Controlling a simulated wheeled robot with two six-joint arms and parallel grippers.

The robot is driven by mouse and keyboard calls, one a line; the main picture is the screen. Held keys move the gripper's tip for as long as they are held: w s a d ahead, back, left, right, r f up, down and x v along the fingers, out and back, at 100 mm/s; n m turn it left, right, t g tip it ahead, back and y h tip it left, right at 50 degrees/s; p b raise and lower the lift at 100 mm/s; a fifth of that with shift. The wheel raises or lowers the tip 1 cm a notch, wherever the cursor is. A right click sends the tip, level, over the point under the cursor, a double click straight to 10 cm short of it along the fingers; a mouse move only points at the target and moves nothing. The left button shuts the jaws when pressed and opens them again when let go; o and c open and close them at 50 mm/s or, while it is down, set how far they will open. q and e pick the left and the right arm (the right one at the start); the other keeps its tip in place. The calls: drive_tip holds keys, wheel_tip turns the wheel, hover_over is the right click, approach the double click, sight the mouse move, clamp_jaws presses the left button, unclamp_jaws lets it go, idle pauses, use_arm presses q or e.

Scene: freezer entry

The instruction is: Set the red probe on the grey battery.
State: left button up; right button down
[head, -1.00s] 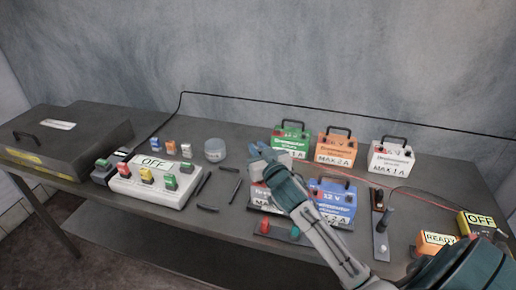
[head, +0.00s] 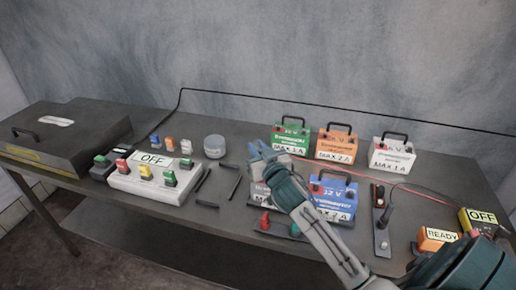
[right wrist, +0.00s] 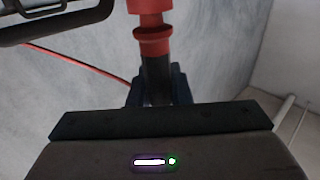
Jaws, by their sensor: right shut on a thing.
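My right gripper (head: 262,152) is shut on the red probe, which shows in the right wrist view as a red collar and tip (right wrist: 152,40) on a dark shaft between the jaws. In the head view the gripper hides the probe. The grey battery (head: 259,189) stands in the front row, left of the blue battery (head: 334,198). My forearm and gripper cover much of it, including its top. I cannot tell whether the probe touches it. My left gripper is not in view.
Green (head: 290,139), orange (head: 336,147) and white (head: 391,154) batteries stand behind. A dark plate in front holds a red peg (head: 265,220). A rack (head: 381,240) stands right of the blue battery. A red wire (head: 415,190) runs across the right side.

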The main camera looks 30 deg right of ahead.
drive_tip(key=shift+f+b, duration=0.4)
drive_tip(key=shift+f, duration=0.25)
drive_tip(key=c, duration=1.3)
unclamp_jaws()
drive_tip(key=shift+r, duration=0.1)
drive_tip(key=shift+o, duration=0.2)
drive_tip(key=s+a+b, duration=0.2)
drive_tip(key=s+b, duration=0.1)
drive_tip(key=s, duration=0.7)
drive_tip(key=shift+s+b, duration=0.3)
drive_tip(key=shift+s, duration=0.05)
